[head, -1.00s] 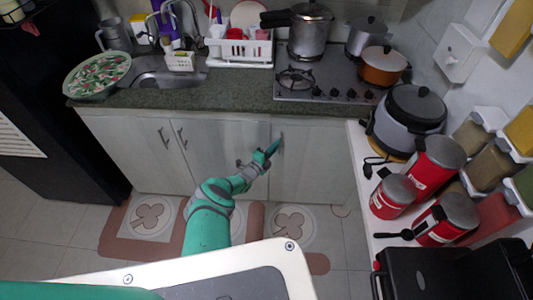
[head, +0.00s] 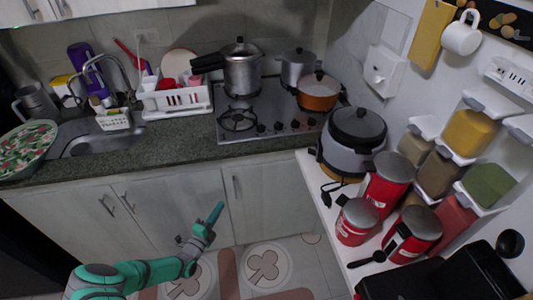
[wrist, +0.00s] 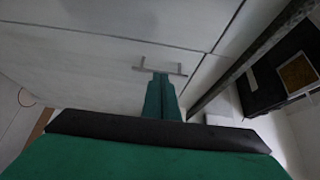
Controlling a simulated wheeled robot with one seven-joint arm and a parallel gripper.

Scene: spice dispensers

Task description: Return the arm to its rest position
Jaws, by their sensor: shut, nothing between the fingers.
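My gripper (head: 215,214) is in front of the pale lower cabinet doors, below the counter, in the head view. Its green fingers are together with nothing between them, pointing up and to the right. My arm comes in from the lower left of the head view. In the wrist view my gripper (wrist: 162,78) points toward a cabinet door, its tips overlapping a metal handle (wrist: 160,70) in the picture. I cannot tell whether they touch it.
The dark counter (head: 150,150) runs above the cabinets (head: 170,200), with the stove (head: 270,110) on it. At right, a white shelf (head: 315,185) holds a rice cooker (head: 352,140) and red canisters (head: 387,180). Spice dispensers (head: 470,132) hang on the right wall.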

